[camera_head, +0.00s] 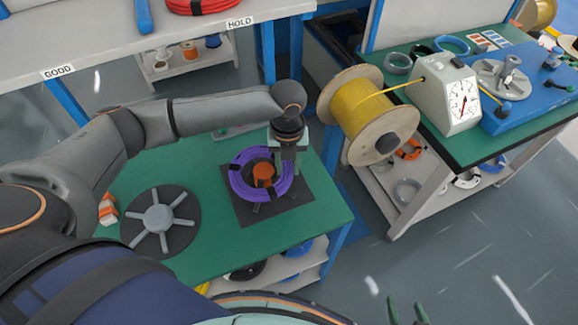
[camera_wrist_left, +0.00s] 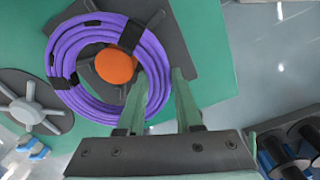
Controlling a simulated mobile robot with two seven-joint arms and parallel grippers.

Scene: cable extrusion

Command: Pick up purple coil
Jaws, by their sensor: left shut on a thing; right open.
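The purple coil (camera_head: 241,181) lies around an orange-topped hub (camera_head: 264,173) on a dark square plate on the green table. It also shows in the left wrist view (camera_wrist_left: 68,60), with black ties around it. My left gripper (camera_head: 284,168) reaches down over the coil's right side and is shut on it. In the left wrist view its two green fingers (camera_wrist_left: 163,92) straddle the coil's near right rim, one inside the ring and one outside. My right gripper (camera_head: 408,312) shows only its green fingertips at the bottom edge, apart and empty.
A grey spoked disc (camera_head: 158,218) sits left of the coil on the green table (camera_head: 215,237). A yellow cable spool (camera_head: 362,112) stands close to the right of my left gripper. A white bench (camera_head: 120,47) with GOOD and HOLD labels lies behind my left arm.

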